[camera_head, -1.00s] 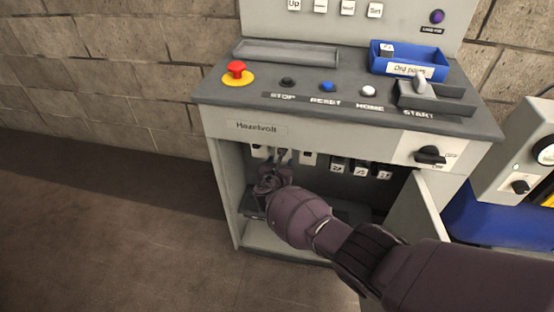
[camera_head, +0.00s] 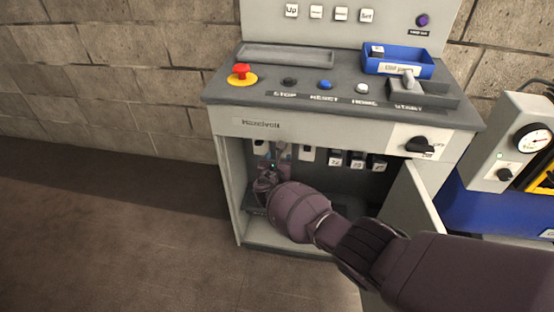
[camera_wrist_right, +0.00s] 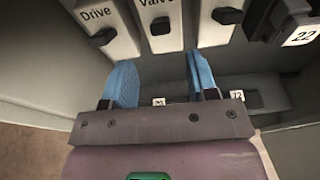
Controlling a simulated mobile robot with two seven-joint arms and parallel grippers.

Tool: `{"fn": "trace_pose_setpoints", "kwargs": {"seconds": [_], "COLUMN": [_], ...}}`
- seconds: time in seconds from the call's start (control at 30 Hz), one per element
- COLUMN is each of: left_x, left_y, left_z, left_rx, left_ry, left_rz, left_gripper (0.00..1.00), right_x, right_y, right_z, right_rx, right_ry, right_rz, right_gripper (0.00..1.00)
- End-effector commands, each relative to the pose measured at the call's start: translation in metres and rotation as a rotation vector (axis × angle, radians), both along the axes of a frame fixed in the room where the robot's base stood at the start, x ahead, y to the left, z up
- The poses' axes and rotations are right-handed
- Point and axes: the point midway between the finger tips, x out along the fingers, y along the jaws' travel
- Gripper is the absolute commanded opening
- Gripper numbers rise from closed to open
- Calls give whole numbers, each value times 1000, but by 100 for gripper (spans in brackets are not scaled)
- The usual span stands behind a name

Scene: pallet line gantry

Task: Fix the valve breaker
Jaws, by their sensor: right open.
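The Valve breaker (camera_wrist_right: 160,20) is a white block with a black lever, in the middle of the row in the right wrist view. The Drive breaker (camera_wrist_right: 105,28) is on its left and another white breaker (camera_wrist_right: 218,20) is on its right. My right gripper (camera_wrist_right: 162,82) is open, its two blue fingers spread just below the Valve breaker, with nothing visible between them. In the head view my right gripper (camera_head: 275,158) reaches into the open cabinet (camera_head: 228,185) and hides part of the breaker row. My left gripper is not in view.
Black labelled blocks (camera_head: 357,159) hang right of the white breakers. The cabinet door (camera_head: 423,205) stands open on the right. A rotary switch (camera_head: 420,145) is on the front panel. A blue parts bin (camera_head: 398,63) and several buttons are on top.

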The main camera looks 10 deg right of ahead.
Motion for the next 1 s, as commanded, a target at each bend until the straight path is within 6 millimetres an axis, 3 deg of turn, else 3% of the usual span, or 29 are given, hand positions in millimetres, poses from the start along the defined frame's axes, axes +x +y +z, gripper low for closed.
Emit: {"fn": "trace_pose_setpoints", "kwargs": {"seconds": [0.3,0.47,0.7,1.0], "left_x": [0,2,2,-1], "left_y": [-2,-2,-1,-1], "left_z": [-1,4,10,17], "left_rx": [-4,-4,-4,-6], "left_ry": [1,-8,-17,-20], "left_rz": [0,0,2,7], "left_gripper": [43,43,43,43], "right_x": [-2,-22,-92,-191], "right_y": [-1,-7,-24,-51], "right_z": [-4,-22,-71,-104], "right_rx": [8,129,567,1126], "right_ry": [5,25,71,73], "right_rz": [-2,-30,-161,-391], "right_gripper": [53,53,53,53]}}
